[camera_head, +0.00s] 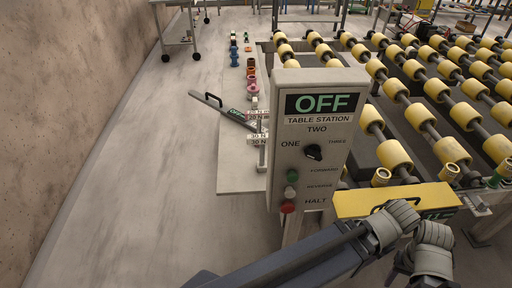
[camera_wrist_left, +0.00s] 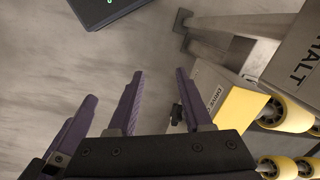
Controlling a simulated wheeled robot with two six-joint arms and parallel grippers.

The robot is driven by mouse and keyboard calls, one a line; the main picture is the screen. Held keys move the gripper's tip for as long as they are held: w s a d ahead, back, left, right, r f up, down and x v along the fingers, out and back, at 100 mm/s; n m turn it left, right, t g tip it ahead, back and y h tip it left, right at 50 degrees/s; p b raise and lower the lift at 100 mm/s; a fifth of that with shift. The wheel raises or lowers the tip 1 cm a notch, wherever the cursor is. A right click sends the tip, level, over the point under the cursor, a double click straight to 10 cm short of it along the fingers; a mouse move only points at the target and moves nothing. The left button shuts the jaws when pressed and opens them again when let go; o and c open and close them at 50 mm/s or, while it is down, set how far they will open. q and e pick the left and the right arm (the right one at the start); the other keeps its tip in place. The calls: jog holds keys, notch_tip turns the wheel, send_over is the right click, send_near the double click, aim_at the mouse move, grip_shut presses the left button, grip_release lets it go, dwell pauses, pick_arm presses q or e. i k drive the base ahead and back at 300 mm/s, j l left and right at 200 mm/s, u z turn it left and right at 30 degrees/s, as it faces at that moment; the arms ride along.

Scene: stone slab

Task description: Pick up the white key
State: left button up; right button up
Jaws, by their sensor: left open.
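I cannot make out a white key in either view. My left arm reaches in from the bottom of the head view, its grey joints in front of a yellow box; its fingers are hidden there.
Yellow rollers (camera_head: 421,118) fill the right. The floor at left is clear.

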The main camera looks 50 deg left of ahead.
aim_at(261, 139)
jog(key=k+j, duration=0.2)
jog(key=j, duration=0.15)
jog(key=k+j, duration=0.2)
jog(key=j, duration=0.15)
jog(key=k+j, duration=0.2)
jog(key=j, duration=0.1)
